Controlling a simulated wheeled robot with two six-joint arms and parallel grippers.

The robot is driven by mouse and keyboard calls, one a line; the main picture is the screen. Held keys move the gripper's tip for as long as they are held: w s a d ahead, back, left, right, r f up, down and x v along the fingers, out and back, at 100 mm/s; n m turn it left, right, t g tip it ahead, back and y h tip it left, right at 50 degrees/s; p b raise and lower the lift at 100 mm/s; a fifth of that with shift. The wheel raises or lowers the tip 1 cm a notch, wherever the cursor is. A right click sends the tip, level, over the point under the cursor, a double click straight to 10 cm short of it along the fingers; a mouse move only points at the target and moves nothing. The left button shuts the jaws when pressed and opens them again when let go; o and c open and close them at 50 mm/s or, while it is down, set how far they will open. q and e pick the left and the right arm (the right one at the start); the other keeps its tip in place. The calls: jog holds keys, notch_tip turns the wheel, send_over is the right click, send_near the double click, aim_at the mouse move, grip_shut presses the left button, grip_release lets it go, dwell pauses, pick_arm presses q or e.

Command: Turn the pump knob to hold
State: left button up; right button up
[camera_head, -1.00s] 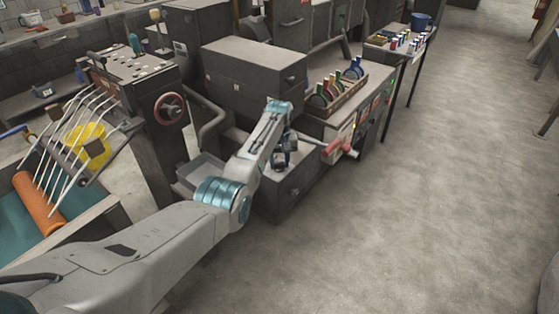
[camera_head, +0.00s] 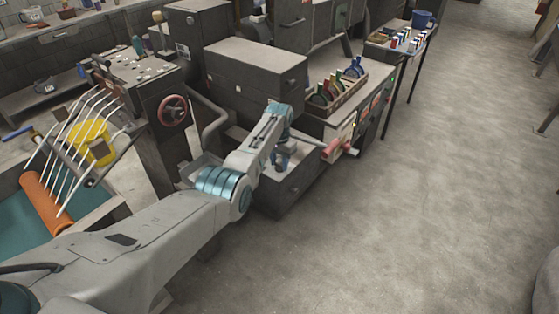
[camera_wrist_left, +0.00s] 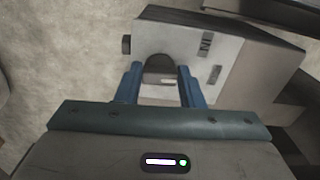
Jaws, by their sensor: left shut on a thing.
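The dark, round-ended pump knob (camera_wrist_left: 160,70) sits on the light grey face of the pump box (camera_wrist_left: 240,62) in the left wrist view. My left gripper (camera_wrist_left: 160,82) has one blue finger on each side of the knob and is shut on it. Small dark marks on the face lie to the right of the knob; I cannot read them. In the head view my left gripper (camera_head: 282,160) points down over the low grey box, and the knob is hidden there. My right gripper is in neither view.
A red-ended handle (camera_head: 338,148) sticks out just right of the gripper. A red handwheel (camera_head: 172,110) and a bent grey pipe (camera_head: 214,128) stand to the left. A rack of coloured rings (camera_head: 338,85) is behind. The floor (camera_head: 430,200) at right is clear.

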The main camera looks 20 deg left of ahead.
aim_at(279, 164)
pick_arm(q)
jog(key=shift+m, duration=0.3)
dwell(0.4)
jog(key=o, duration=1)
notch_tip(279, 164, up, 11)
jog(key=shift+f+b, duration=0.1)
jog(key=shift+b, duration=0.65)
